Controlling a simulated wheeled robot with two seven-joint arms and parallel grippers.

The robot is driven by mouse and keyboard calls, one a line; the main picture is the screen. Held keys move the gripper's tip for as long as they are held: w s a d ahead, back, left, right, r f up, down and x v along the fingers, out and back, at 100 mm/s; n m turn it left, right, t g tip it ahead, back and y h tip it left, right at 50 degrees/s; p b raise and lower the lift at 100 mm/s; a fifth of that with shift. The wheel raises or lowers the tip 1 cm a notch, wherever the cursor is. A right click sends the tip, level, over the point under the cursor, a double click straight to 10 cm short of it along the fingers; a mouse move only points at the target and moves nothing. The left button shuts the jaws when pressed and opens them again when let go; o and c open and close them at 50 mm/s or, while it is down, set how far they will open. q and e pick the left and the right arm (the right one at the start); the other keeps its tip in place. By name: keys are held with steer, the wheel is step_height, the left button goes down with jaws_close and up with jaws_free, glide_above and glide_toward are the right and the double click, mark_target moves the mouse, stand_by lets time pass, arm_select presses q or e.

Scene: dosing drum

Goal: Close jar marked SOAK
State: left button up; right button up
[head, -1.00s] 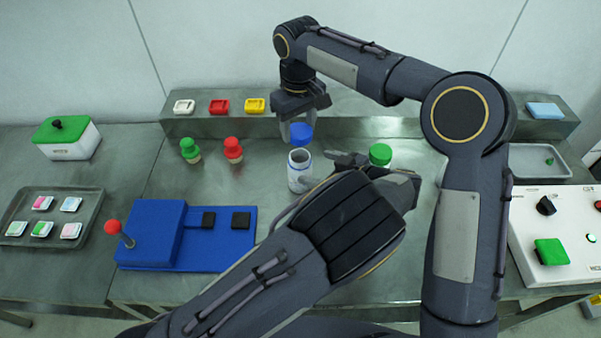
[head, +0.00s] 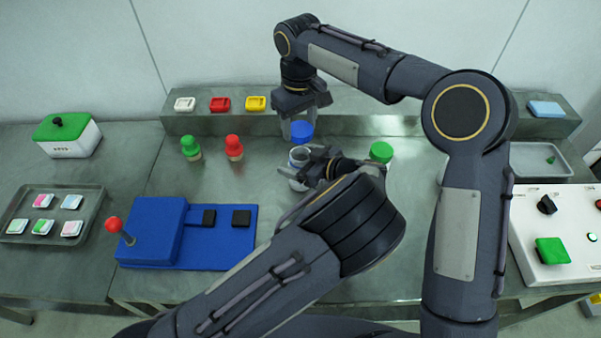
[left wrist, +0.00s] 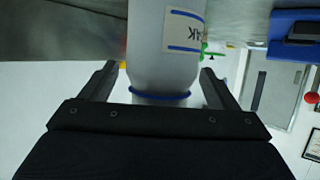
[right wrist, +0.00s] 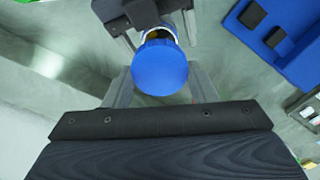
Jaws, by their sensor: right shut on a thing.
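The white jar (head: 296,155) stands open on the table, partly hidden by my left gripper. In the left wrist view the jar (left wrist: 165,50) shows a label ending in "AK" and a blue ring. My left gripper (head: 305,174) is open, with a finger on each side of the jar and gaps between. My right gripper (head: 299,128) is shut on a blue lid (head: 302,133), held above the table near the jar. In the right wrist view the lid (right wrist: 160,68) covers most of the jar, whose rim shows past it.
A green-lidded jar (head: 381,152) stands just right of my left gripper. Green (head: 190,148) and red (head: 234,148) topped pieces stand to the left. A blue fixture (head: 155,230) with a red-knobbed lever is at front left. A raised shelf (head: 350,124) runs behind.

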arm_select(q)
steer(key=c, duration=1.4)
arm_select(e)
glide_above(300, 150)
steer(key=s, duration=0.2)
steer(key=shift+f, duration=2.5)
steer(key=shift+f, duration=0.9)
arm_select(q)
steer(key=shift+c, duration=0.2)
arm_select(e)
steer(key=shift+f, duration=0.35)
arm_select(q)
steer(key=shift+o, duration=0.2)
steer(key=shift+s+d+r, duration=0.1)
steer(key=shift+r, duration=0.05)
arm_select(e)
steer(key=shift+f, duration=0.7)
steer(key=shift+r, duration=0.1)
arm_select(q)
steer(key=shift+c, duration=0.2)
arm_select(e)
steer(key=shift+d+r, duration=0.1)
steer(key=shift+r, duration=0.15)
steer(key=shift+s+r, duration=0.15)
steer(key=shift+r, duration=0.3)
